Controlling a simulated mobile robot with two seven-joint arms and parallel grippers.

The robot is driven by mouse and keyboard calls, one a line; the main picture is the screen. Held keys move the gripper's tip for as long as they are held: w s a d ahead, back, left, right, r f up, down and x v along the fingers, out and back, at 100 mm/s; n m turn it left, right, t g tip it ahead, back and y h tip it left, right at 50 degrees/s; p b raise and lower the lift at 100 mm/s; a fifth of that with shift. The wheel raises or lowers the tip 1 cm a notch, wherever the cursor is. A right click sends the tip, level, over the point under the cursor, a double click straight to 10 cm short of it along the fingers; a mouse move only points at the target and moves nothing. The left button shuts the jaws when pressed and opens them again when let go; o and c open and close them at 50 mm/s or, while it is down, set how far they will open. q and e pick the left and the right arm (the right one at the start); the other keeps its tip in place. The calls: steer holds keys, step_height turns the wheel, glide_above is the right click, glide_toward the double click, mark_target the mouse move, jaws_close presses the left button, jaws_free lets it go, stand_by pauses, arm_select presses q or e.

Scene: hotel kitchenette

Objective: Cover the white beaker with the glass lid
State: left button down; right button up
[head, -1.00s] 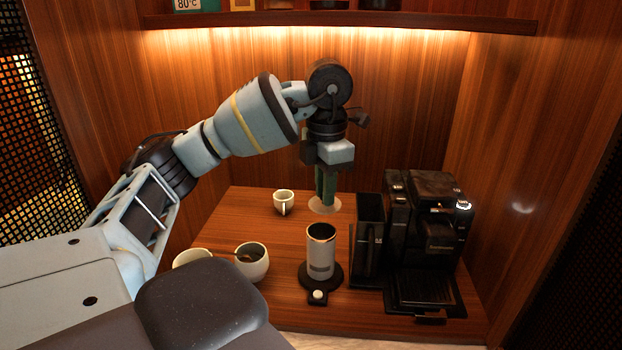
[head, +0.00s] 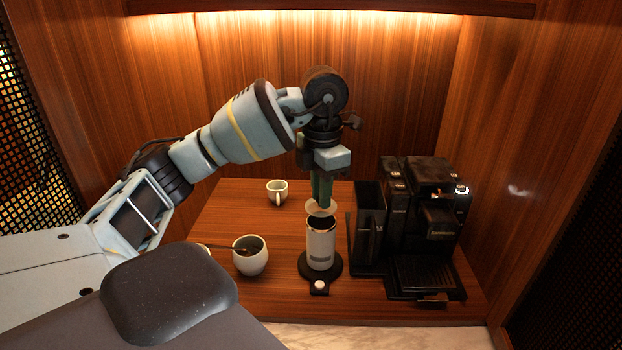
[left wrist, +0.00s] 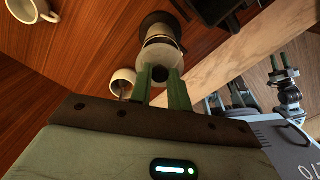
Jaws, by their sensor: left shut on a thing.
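The white beaker (head: 321,248) stands upright on a round black base in the head view. The clear glass lid (head: 313,209) is a thin disc just above its rim; a small gap seems to show between them. My left gripper (head: 321,203) points straight down, shut on the lid from above. In the left wrist view, its green fingers (left wrist: 161,82) are in front of the white beaker (left wrist: 160,38), and the lid is hard to make out there. My right gripper (left wrist: 284,64) shows small at the right of the left wrist view; its jaws are unclear.
A black coffee machine (head: 424,230) and a dark container (head: 368,226) stand close to the right of the beaker. A white cup with a spoon (head: 250,256) is at left, and a small white cup (head: 277,192) is behind. A shelf (head: 340,7) runs above.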

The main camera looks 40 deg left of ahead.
arm_select(q)
steer(key=shift+a+f, duration=0.25)
steer(key=shift+f, duration=0.6)
steer(key=shift+w+d+f+b, duration=0.1)
steer(key=shift+d+f+b, duration=0.2)
steer(key=shift+d, duration=0.15)
steer(key=shift+a, duration=0.1)
steer(key=shift+a, duration=0.1)
steer(key=shift+f, duration=0.5)
stand_by(2.2)
steer(key=c, duration=1.3)
jaws_free()
steer(key=shift+o, duration=0.6)
